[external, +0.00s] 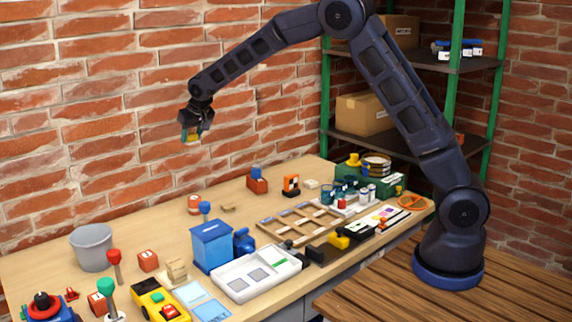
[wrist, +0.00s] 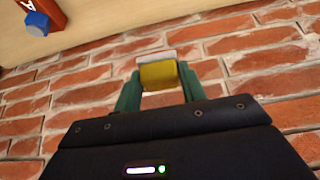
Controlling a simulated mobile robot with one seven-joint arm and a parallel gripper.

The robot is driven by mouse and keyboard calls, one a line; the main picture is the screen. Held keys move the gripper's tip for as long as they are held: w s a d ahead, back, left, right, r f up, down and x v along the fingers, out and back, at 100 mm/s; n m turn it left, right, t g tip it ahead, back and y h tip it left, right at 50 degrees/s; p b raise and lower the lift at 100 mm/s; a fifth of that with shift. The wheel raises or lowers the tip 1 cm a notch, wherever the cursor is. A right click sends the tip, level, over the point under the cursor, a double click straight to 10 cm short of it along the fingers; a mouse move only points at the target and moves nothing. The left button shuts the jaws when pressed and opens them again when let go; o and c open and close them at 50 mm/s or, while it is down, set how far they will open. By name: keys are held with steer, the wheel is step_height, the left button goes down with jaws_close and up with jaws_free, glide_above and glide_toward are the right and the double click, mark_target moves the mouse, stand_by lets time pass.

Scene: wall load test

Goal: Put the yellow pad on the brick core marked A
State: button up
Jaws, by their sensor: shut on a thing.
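My gripper (external: 191,136) is raised in front of the brick wall, above the table's back edge. In the wrist view its green fingers (wrist: 158,90) are shut on the yellow pad (wrist: 158,75), with a pale plate along the pad's far edge. An orange-red block marked A (wrist: 48,10), with a blue piece (wrist: 37,24) against it, shows at the upper left of the wrist view, apart from the gripper. A similar red block (external: 257,186) with a blue piece on it stands at the table's back; its letter cannot be read in the external view.
Other small red blocks stand on the table, one at the back (external: 195,205) and one further left (external: 148,261). A grey bucket (external: 92,247), a blue box (external: 211,246) and a white tray (external: 257,273) occupy the front and left. The air around my gripper is clear; the brick wall is behind.

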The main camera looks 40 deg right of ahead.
mark_target(193, 196)
steer(key=shift+s+a, duration=0.1)
steer(key=shift+a, duration=0.3)
step_height(193, 196, down, 20)
steer(key=shift+r, duration=0.1)
stand_by(0.4)
steer(key=o, duration=1)
steer(key=shift+c, duration=0.2)
